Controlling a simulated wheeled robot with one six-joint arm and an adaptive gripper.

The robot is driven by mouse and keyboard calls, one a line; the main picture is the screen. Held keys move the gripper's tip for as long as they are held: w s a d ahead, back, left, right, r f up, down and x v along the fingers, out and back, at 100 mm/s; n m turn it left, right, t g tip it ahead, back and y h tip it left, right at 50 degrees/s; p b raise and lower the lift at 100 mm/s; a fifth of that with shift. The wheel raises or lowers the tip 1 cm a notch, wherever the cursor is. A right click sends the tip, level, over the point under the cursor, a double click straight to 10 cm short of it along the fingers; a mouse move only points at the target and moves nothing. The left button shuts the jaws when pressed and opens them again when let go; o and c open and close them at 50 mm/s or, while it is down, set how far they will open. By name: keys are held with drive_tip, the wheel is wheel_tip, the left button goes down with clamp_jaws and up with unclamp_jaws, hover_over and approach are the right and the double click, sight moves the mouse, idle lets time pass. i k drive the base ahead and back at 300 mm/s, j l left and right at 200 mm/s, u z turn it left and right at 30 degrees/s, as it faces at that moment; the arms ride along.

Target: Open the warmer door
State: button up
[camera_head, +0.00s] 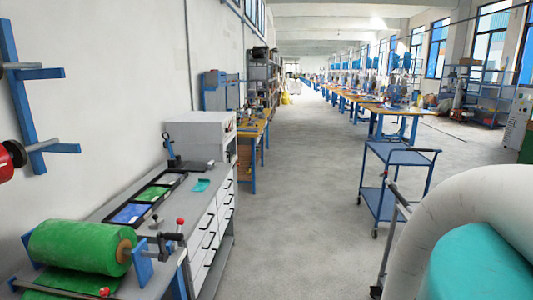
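A light grey box-shaped unit (200,131), likely the warmer, stands at the far end of the grey counter (105,206) on the left. Its flat top and near side show. Its right side is seen at a steep angle, so I cannot tell where its door is or whether it is open. My gripper is not in view. Only a white and teal part of my arm shows at the lower right, well apart from the unit.
A green roll (78,248) on a holder sits at the counter's near end. Black trays (163,182) with green and blue sheets lie behind it. White drawers (205,236) face the aisle. A blue cart (400,154) stands at right. The grey floor (292,190) between is clear.

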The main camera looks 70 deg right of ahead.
sight(223, 152)
drive_tip(key=z, duration=1.65)
drive_tip(key=i, duration=0.1)
drive_tip(key=i+l+z, duration=0.1)
drive_tip(key=i+l, duration=0.2)
drive_tip(key=i, duration=1.6)
drive_tip(key=i+l+z, duration=0.15)
drive_tip(key=i, duration=1.75)
